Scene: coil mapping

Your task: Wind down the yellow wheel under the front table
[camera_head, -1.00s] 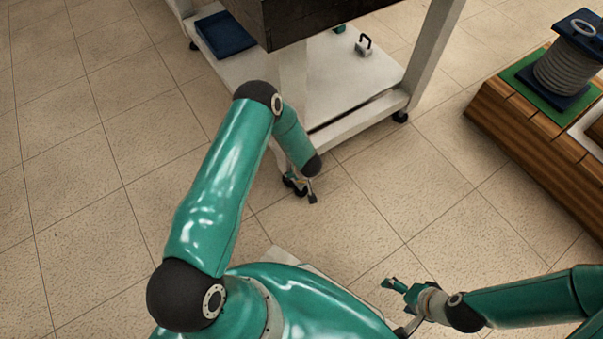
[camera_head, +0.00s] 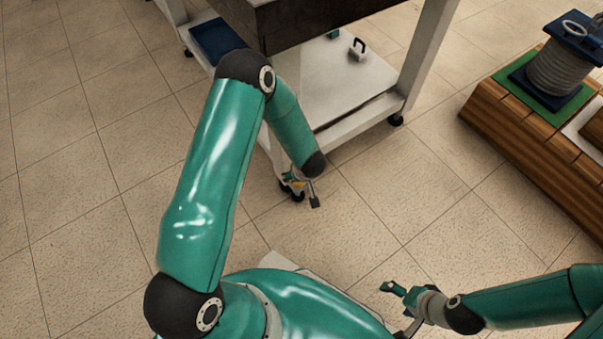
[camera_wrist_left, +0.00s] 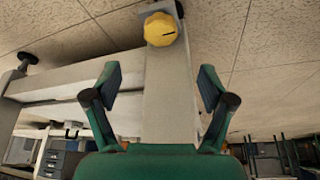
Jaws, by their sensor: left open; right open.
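The yellow wheel (camera_wrist_left: 160,29) is a faceted knob with a dark line on its face. In the left wrist view it sits at the top, on a pale table leg (camera_wrist_left: 170,95). My left gripper (camera_wrist_left: 158,80) is open and empty, its two fingers apart on either side of that leg, with the wheel beyond the fingertips. In the head view the left gripper (camera_head: 305,194) is low beside a caster of the front table (camera_head: 340,137), mostly hidden by my arm; a speck of yellow shows there. My right gripper (camera_head: 393,303) is open and empty above the floor.
A dark box (camera_head: 315,18) is on the table's upper level. A blue tray (camera_head: 215,41) and a small black-handled item (camera_head: 357,48) are on the lower shelf. A wooden platform (camera_head: 530,128) bears a grey coil (camera_head: 560,70) at the right. The floor between is clear.

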